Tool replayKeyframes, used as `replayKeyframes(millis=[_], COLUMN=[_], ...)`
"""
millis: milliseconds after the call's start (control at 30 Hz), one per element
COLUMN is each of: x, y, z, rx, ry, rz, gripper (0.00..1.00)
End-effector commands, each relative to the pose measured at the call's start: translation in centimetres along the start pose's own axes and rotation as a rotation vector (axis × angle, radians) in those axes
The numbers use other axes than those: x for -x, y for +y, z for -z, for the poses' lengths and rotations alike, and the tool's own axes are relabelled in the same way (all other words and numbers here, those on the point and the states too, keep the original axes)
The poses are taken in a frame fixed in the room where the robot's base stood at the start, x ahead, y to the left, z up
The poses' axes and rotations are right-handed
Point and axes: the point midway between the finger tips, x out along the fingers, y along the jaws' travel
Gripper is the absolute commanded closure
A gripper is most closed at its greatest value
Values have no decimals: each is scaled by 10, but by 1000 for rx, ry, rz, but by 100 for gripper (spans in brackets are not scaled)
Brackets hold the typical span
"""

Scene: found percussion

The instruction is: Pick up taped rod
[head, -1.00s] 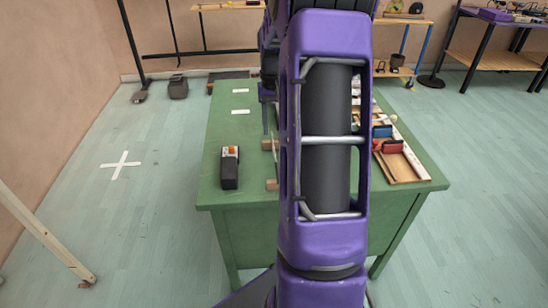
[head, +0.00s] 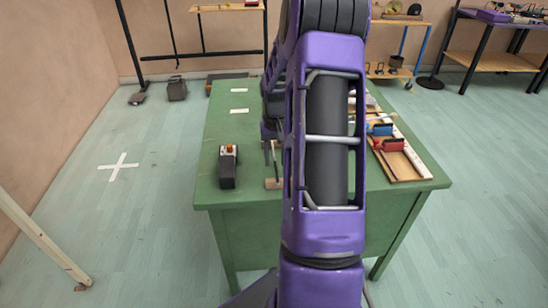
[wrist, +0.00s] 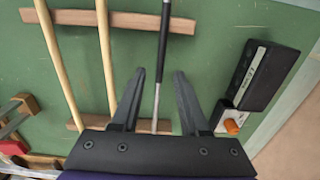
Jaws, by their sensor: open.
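In the wrist view a thin grey metal rod with a dark wrapped end (wrist: 165,18) lies across two wooden rests on the green table. My gripper (wrist: 159,76) is open and empty, its two black fingers on either side of the rod in the picture. How far the fingertips are above the rod I cannot tell. In the head view my gripper (head: 270,156) is low over the table near a wooden rest (head: 272,183), and my arm hides most of the rods.
Two pale wooden sticks (wrist: 106,55) lie left of the rod on the same rests (wrist: 70,17). A black box with an orange knob (wrist: 262,75) lies to the right. The green table (head: 222,125) also holds a wooden tray (head: 408,172) with red and blue items.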

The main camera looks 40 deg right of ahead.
Motion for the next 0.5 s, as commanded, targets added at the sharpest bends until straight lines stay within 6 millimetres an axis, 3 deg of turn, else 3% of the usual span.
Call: replayKeyframes(millis=[167, 400, 500], x=[1, 1, 1], y=[0, 0, 0], z=[0, 0, 0], rx=[0, 0, 0], ry=[1, 1, 1], rz=[0, -1, -1], gripper=[56, 99, 100])
